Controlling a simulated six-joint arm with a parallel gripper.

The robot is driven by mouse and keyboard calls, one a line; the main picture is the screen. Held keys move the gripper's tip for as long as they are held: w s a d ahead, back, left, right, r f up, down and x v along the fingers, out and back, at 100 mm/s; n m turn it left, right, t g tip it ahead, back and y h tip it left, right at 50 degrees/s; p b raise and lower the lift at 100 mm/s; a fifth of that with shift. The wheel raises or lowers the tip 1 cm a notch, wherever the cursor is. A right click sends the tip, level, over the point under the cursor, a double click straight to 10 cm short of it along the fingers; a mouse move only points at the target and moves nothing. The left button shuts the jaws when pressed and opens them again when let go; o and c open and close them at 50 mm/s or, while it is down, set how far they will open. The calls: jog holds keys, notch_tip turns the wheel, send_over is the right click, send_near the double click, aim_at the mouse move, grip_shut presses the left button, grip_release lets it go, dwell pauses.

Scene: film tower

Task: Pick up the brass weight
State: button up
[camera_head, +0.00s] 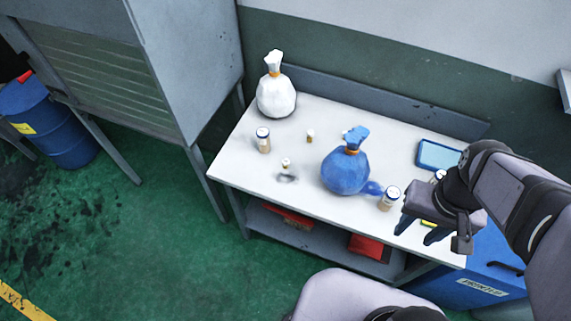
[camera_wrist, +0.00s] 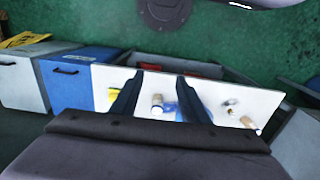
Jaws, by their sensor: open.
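No thing is clearly readable as the brass weight. Two tiny brass-coloured pieces with pale tops stand on the white table (camera_head: 235,172): one towards the back (camera_head: 310,136), one nearer the front-left (camera_head: 286,163). Either could be the weight. In the wrist view, a small tan-and-white piece (camera_wrist: 232,102) lies right of my fingers; I cannot tell which it is. My gripper (camera_head: 416,235) is open and empty, fingers pointing down near the table's front right corner, well right of both pieces. Its two dark fingers (camera_wrist: 160,76) are spread apart in the wrist view.
A blue tied bag (camera_head: 345,172) stands mid-table between my gripper and the small pieces. A white tied bag (camera_head: 276,97) stands at the back left. Capped jars stand at left (camera_head: 263,141) and right (camera_head: 389,199). A blue tray (camera_head: 438,155) lies back right. The front-left table is mostly clear.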

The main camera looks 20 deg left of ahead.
jog(key=w+a+f+n+t+y+b, duration=0.25)
jog(key=w+a+b, duration=0.25)
jog(key=w+a, duration=0.4)
notch_tip(320, 180, up, 4)
jog(key=n+t+y+b, duration=0.1)
jog(key=t+y+b, duration=0.2)
jog(key=t+b, duration=1.15)
send_over(285, 164)
jog(key=b+v, duration=0.1)
jog(key=v, duration=0.2)
jog(key=g, duration=0.2)
jog(key=s+f+b, duration=0.1)
jog(key=f, duration=0.9)
jog(key=s+f+m+t+h+b, duration=0.1)
jog(key=f, duration=0.9)
jog(key=s+f+t+h+b, duration=0.1)
jog(key=f, duration=0.8)
jog(key=shift+f, duration=0.4)
jog(key=shift+p+x, duration=0.45)
jog(key=shift+x, duration=1.05)
jog(key=shift+p+x, duration=0.6)
jog(key=shift+x, duration=1.5)
jog(key=shift+d+f, duration=0.1)
jog(key=shift+f, duration=0.05)
